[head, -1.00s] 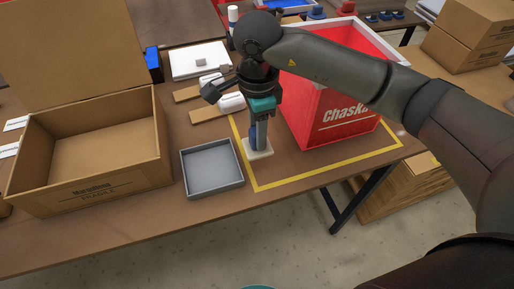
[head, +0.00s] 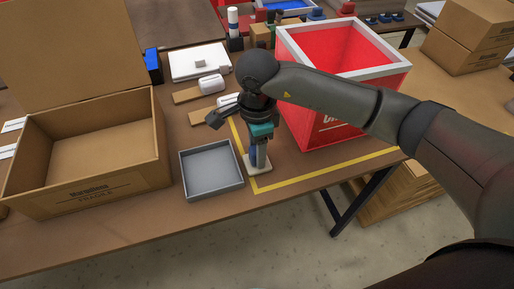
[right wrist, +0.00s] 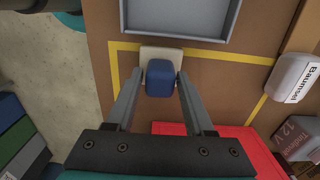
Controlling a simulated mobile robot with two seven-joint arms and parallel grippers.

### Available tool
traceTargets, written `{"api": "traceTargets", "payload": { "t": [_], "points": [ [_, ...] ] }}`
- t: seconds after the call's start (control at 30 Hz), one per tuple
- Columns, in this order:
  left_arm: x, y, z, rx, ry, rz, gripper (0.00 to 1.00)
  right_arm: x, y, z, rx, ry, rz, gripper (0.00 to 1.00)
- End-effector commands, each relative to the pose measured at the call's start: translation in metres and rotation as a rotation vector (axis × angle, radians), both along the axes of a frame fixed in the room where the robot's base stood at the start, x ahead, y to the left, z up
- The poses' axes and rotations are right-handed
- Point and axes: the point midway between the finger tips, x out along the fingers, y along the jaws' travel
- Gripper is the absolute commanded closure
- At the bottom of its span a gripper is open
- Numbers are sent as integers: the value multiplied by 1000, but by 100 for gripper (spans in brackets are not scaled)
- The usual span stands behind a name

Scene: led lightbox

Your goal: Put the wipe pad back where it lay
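The wipe pad has a flat white base (head: 258,166) and a blue grip block on top. In the right wrist view, my right gripper (right wrist: 162,82) has a finger against each side of the blue block (right wrist: 161,77), with the white base (right wrist: 153,56) showing beyond it. In the head view, my right gripper (head: 259,150) points down at the pad. The pad is at the near left corner of the yellow tape outline (head: 317,174), just right of the grey tray (head: 211,170). I cannot tell whether its base touches the table. My left gripper is not in view.
A red box with a white rim (head: 335,130) stands inside the tape, right of the pad. An open cardboard carton (head: 80,190) is at left. White cylinders (head: 211,84) lie on cardboard strips behind the tray. Bare tabletop (head: 215,218) runs along the front edge.

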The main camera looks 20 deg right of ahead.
Motion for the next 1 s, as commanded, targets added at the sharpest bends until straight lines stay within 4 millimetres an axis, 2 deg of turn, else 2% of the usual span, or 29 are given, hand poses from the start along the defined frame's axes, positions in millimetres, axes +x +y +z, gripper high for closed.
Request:
{"api": "traceTargets", "payload": {
  "t": [0.03,0.13,0.5,0.57,0.8,1.0],
  "points": [
    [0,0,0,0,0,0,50,0,0,0,0,0,-1,40],
    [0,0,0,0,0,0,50,0,0,0,0,0,-1,29],
    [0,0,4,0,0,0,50,0,0,6,0,-1,-1,28],
    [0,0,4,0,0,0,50,1,0,14,0,-2,0,28],
    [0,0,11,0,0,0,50,1,0,67,1,-5,0,28],
    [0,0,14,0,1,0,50,1,0,104,0,-4,0,28]
  ]
}}
